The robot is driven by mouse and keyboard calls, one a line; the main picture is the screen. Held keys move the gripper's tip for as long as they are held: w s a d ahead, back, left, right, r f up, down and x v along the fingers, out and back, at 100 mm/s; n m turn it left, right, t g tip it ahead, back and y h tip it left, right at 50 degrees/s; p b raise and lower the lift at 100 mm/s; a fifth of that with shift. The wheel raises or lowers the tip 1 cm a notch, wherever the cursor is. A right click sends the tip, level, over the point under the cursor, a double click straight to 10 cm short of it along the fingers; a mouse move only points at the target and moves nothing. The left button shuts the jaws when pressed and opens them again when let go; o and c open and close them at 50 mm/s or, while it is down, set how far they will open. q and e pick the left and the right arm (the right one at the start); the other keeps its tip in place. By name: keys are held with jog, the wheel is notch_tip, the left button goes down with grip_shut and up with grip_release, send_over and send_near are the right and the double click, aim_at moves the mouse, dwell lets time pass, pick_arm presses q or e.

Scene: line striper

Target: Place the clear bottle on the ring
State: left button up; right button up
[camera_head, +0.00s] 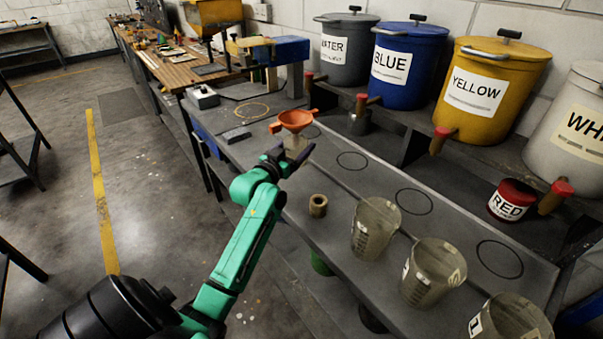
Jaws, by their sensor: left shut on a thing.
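My left gripper (287,160) reaches in from the lower left and is shut on the clear bottle (295,143). The bottle is small and pale, and the gripper partly hides it. An orange funnel (294,120) sits at its top. A yellow ring (252,110) is marked on the bench, to the left of and behind the bottle. Black rings (352,160) are marked along the grey bench on the right; one lies partly behind the bottle. I cannot tell whether the bottle's base touches the bench. My right gripper is not in view.
Several clear measuring cups (375,229) stand along the front of the bench (330,180), near a small brown cylinder (318,206). Labelled paint drums with taps, including a blue one (403,65), line the back. A red can (511,200) stands at right.

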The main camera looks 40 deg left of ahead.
pick_arm(q)
notch_tip(320, 180, down, 9)
jog(key=shift+w, duration=0.15)
jog(key=shift+f, duration=0.25)
jog(key=shift+w+f+b, duration=0.1)
jog(key=shift+f+b, duration=0.05)
jog(key=shift+b, duration=0.2)
jog(key=o, duration=1.3)
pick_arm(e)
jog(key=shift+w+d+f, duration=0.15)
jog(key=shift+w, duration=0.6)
pick_arm(q)
jog(key=shift+r, duration=0.2)
